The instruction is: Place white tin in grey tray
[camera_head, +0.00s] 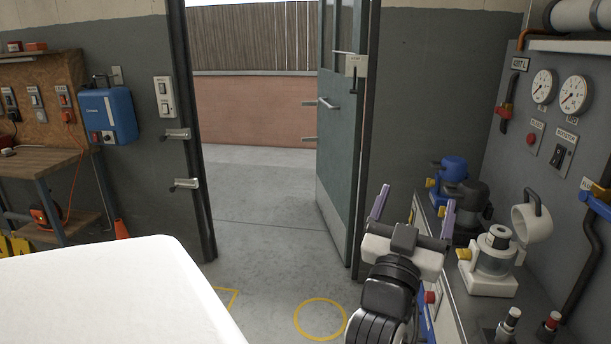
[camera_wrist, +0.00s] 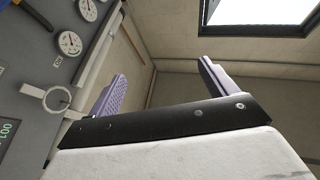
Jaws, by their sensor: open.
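My gripper (camera_head: 413,207) is raised near the right-hand bench, its two purple fingers spread apart with nothing between them. In the wrist view my gripper (camera_wrist: 160,90) also shows open and empty, pointing toward the wall and ceiling. I see no white tin and no grey tray that I can make out in either view.
A panel with gauges (camera_head: 573,95) is above. A door (camera_head: 340,140) stands open. A workbench (camera_head: 45,160) is left. Floor (camera_head: 260,200) is clear.

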